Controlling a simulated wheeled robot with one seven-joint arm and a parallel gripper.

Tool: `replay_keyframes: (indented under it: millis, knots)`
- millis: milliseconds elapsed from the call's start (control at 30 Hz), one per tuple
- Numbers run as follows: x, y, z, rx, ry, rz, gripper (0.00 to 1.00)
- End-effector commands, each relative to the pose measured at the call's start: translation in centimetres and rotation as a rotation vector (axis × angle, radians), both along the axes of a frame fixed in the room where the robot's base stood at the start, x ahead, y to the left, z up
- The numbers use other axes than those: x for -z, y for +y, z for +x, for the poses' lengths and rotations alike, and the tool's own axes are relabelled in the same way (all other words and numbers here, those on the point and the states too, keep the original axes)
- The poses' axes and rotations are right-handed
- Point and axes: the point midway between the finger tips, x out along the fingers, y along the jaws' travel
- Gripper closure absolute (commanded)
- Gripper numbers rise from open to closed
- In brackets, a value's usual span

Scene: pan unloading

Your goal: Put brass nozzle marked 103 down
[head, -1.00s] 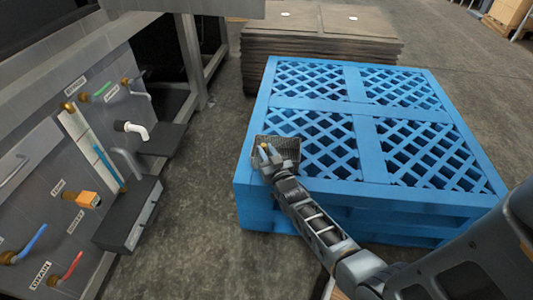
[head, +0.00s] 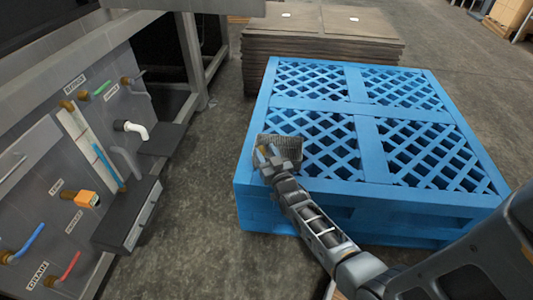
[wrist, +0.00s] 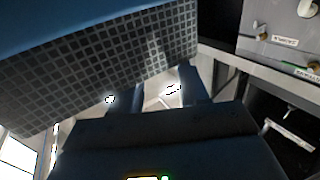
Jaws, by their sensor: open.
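A small dark mesh basket (head: 290,143) stands at the near left corner of the blue pallet's top. My gripper (head: 265,153) is at the basket's left side, pointing away from me, with its fingers apart. A tiny yellowish spot shows at the fingertips in the head view; I cannot tell whether it is the brass nozzle. In the wrist view the two fingers (wrist: 157,92) are apart, with no nozzle visible between them. The basket's gridded wall (wrist: 90,65) fills the upper left there, very close to the fingers. Its inside is not shown, and no mark 103 is readable.
The blue pallet (head: 365,122) has an open lattice top, mostly bare. A grey panel (head: 50,165) with labelled pipes, taps and dark ledges stands at the left. Stacked brown sheets (head: 320,45) lie behind the pallet. Bare floor (head: 200,180) separates panel and pallet.

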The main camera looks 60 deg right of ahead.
Motion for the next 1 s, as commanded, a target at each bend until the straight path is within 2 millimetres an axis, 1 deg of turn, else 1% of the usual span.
replay_keyframes:
  millis: [33, 133, 267, 367, 400, 700, 833, 1000]
  knots:
    - [1.1, 0.1, -0.6, 0.006, 0.016, 0.019, 0.50]
    - [1.1, 0.1, -0.7, 0.007, 0.016, 0.019, 0.50]
    - [0.3, 0.1, -0.7, 0.008, 0.016, 0.020, 0.50]
    - [-0.8, 0.1, -0.7, 0.008, 0.016, 0.019, 0.50]
    - [-0.2, 0.9, -1.6, 0.006, 0.018, 0.021, 0.50]
    - [-0.7, 5.1, -6.3, 0.004, 0.010, 0.013, 0.50]
    - [-0.7, 6.5, -7.9, 0.003, 0.009, 0.011, 0.50]
    - [-0.8, 7.6, -9.1, 0.003, 0.006, 0.009, 0.50]
